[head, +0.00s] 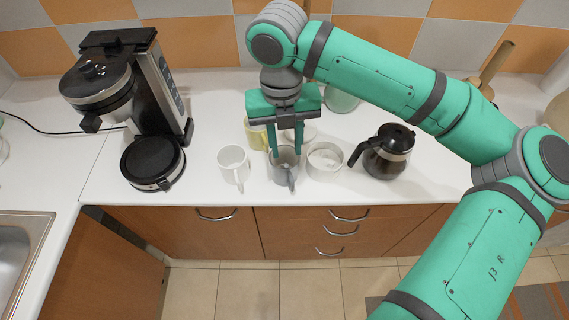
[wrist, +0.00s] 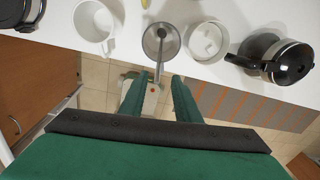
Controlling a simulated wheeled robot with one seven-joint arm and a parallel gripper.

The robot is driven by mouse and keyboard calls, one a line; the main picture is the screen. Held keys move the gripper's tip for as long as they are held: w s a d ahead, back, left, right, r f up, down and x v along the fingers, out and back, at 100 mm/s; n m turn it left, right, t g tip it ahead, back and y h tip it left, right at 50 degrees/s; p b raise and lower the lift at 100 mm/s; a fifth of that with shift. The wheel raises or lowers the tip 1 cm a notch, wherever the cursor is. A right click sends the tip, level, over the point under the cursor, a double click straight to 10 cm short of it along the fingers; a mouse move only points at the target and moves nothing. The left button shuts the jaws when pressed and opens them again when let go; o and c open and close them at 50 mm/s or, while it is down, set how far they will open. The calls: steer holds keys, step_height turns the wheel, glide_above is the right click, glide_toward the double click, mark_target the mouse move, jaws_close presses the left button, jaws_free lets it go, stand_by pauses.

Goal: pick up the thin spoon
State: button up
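A thin grey bar, likely the thin spoon (wrist: 161,50), runs from inside a grey mug (head: 276,171) over its near rim in the wrist view. I cannot tell it clearly from the mug's handle, and the spoon is not distinct in the head view. The grey mug (wrist: 147,42) stands upright on the counter. My gripper (head: 287,154) points down over the mug, its fingertips close to the rim. In the wrist view my gripper (wrist: 158,84) has its two fingers apart with nothing held between them.
A white mug (head: 233,165) stands left of the grey mug, a white round dish (head: 324,172) right, and a yellow mug (head: 254,136) behind. A coffee pot (head: 386,160) is farther right. A coffee maker (head: 165,95) is at left. The counter's front edge is close.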

mark_target(287, 167)
step_height(287, 167, down, 7)
steer(key=shift+f, duration=0.15)
steer(key=shift+s+d+f, duration=0.1)
steer(key=shift+f, duration=0.2)
steer(key=shift+s, duration=0.1)
steer(key=shift+c, duration=0.2)
